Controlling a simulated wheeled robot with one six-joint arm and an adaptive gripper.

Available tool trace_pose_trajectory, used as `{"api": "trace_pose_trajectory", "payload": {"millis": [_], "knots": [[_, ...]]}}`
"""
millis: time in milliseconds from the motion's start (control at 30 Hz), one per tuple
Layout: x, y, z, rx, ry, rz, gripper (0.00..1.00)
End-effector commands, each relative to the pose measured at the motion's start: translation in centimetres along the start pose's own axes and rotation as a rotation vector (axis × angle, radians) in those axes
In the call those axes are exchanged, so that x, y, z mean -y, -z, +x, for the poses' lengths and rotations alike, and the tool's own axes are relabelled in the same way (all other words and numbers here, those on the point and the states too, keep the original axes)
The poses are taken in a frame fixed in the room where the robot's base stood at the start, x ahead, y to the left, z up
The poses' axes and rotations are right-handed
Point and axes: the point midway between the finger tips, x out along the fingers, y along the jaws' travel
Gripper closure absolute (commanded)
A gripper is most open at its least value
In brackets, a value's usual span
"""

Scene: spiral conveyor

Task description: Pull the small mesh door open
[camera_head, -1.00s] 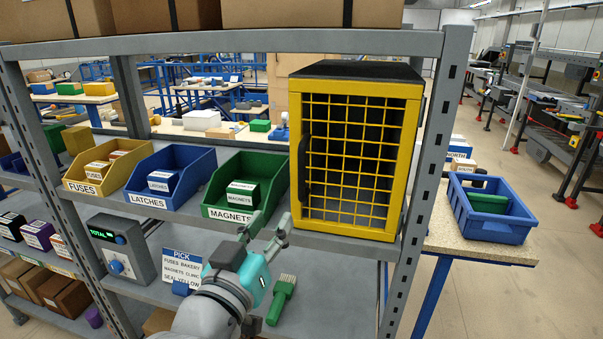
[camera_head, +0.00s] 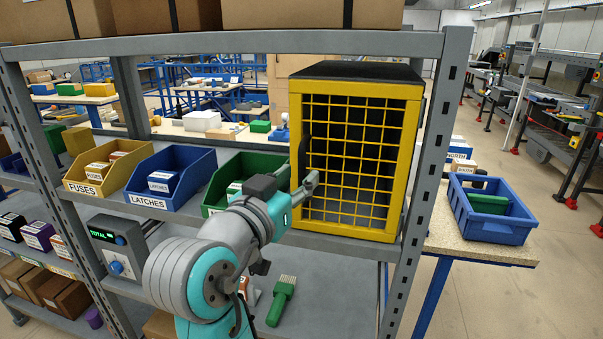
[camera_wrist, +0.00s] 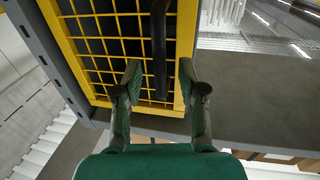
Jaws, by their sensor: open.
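The small mesh door (camera_head: 352,165) has a yellow frame and yellow wire grid, and closes the front of a dark-topped cabinet on the shelf. Its black vertical handle (camera_head: 304,160) is on the door's left side. In the wrist view the handle (camera_wrist: 159,45) reaches down between the fingers of my gripper (camera_wrist: 158,82). The fingers are open, one on each side of the handle, with gaps showing. In the head view my gripper (camera_head: 307,178) is at the door's left edge, by the handle's lower part. The door looks shut.
A green bin (camera_head: 219,190), a blue bin (camera_head: 170,180) and a yellow bin (camera_head: 104,166) stand left of the cabinet. A grey shelf post (camera_head: 425,190) rises close to its right. A green brush (camera_head: 281,300) lies on the lower shelf.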

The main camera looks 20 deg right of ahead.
Motion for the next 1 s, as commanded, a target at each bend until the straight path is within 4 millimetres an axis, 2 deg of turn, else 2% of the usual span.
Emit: {"api": "trace_pose_trajectory", "payload": {"millis": [100,200,567,700,733,1000], "knots": [[0.0,0.0,1.4,0.0,-0.002,0.0,0.59],[0.0,0.1,2.1,-0.001,-0.001,0.0,0.59],[0.0,0.0,2.5,-0.001,0.001,0.0,0.59],[0.0,0.0,2.5,-0.001,0.001,0.0,0.94],[0.0,0.0,2.5,-0.001,0.0,0.0,1.0],[0.0,0.0,2.5,-0.001,0.002,0.0,1.0]]}}
